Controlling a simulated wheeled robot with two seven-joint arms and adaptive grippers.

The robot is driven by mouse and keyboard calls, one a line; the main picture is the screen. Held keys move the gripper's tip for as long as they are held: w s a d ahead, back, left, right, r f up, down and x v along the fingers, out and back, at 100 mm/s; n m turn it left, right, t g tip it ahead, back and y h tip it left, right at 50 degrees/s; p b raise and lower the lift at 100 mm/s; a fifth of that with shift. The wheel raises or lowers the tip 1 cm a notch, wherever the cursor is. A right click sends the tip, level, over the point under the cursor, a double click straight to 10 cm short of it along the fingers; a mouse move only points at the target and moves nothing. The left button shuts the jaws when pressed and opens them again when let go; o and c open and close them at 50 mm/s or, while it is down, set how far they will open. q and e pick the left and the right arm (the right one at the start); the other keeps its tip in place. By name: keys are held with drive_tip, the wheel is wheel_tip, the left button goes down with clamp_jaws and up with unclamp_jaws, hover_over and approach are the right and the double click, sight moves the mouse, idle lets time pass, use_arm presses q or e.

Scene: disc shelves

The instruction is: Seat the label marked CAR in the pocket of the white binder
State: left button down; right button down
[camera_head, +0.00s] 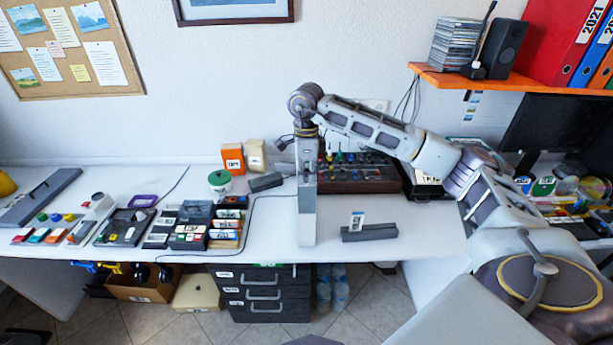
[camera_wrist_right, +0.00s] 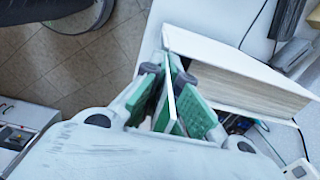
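The white binder (camera_head: 306,218) stands upright near the table's front edge, its narrow side towards me. In the right wrist view the binder (camera_wrist_right: 225,65) shows a white cover and a thick block of pages. My right gripper (camera_head: 306,178) points down at the binder's top. In the wrist view its green-padded fingers (camera_wrist_right: 172,98) are closed on a thin white label (camera_wrist_right: 171,88), seen edge-on beside the binder's near edge. Its print is hidden, and I cannot tell whether it is in the pocket. My left gripper is not in view.
A dark grey rack (camera_head: 378,233) right of the binder holds an upright label (camera_head: 356,220) whose text I cannot read. Black and coloured boxes (camera_head: 228,222) crowd the table's left. An audio mixer (camera_head: 360,172) stands behind. Bare table lies either side of the binder.

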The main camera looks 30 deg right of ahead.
drive_tip(key=shift+f, duration=0.15)
drive_tip(key=c, duration=1.6)
unclamp_jaws()
drive_tip(key=shift+s, duration=0.15)
drive_tip(key=shift+o, duration=0.2)
drive_tip(key=shift+r, duration=6.05)
drive_tip(key=shift+a, duration=0.1)
